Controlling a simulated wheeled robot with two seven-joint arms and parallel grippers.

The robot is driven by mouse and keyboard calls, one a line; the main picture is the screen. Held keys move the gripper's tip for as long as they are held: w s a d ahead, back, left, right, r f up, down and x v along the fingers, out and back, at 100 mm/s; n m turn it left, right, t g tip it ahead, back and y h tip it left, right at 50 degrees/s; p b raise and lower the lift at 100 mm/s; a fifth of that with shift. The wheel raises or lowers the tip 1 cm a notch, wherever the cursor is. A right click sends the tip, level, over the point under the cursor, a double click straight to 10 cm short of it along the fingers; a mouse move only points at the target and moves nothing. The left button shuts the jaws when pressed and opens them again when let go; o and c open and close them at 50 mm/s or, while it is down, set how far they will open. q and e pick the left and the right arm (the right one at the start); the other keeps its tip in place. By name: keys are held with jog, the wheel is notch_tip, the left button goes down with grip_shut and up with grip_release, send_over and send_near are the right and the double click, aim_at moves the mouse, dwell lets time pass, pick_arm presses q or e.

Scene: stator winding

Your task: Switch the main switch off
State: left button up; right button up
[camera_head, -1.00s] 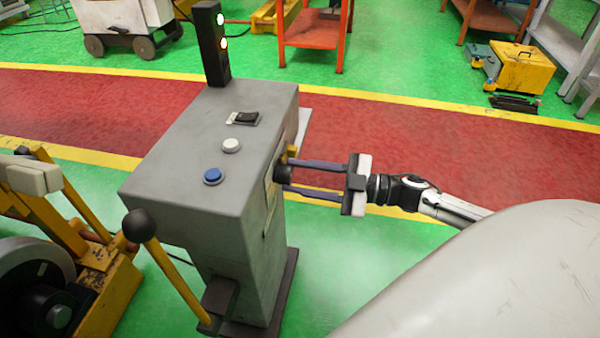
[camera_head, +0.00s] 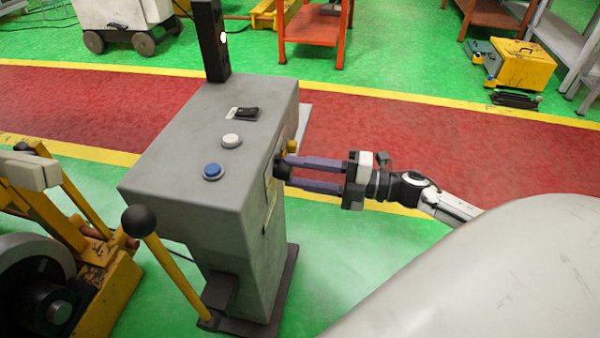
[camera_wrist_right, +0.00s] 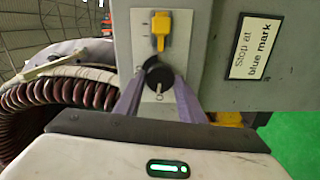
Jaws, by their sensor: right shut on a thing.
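The grey control cabinet (camera_head: 205,130) stands in the middle of the head view. On its right side a plate carries a black round knob, which I take for the main switch (camera_wrist_right: 158,76), and a yellow handle (camera_wrist_right: 159,30) beside it. The knob has a pale mark on its face. My right gripper (camera_head: 288,172) reaches in from the right and is shut on the black knob, one finger on each side. The gripper also shows in the right wrist view (camera_wrist_right: 158,92). The left gripper is not in view.
The cabinet top has a blue button (camera_head: 213,171), a white button (camera_head: 231,140) and a black rocker (camera_head: 246,113). A black-balled lever (camera_head: 139,221) stands at front left, beside yellow machinery (camera_head: 110,270).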

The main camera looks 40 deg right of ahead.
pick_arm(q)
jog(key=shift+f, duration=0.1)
pick_arm(e)
jog(key=shift+n, duration=0.6)
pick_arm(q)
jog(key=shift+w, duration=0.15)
pick_arm(e)
jog(key=shift+n, duration=0.3)
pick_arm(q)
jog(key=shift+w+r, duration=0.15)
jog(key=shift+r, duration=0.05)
pick_arm(e)
jog(key=o, duration=1.1)
jog(key=shift+c, duration=0.2)
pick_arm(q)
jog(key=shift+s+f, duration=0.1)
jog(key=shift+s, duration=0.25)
pick_arm(e)
jog(key=v, duration=1)
jog(key=shift+s, duration=0.15)
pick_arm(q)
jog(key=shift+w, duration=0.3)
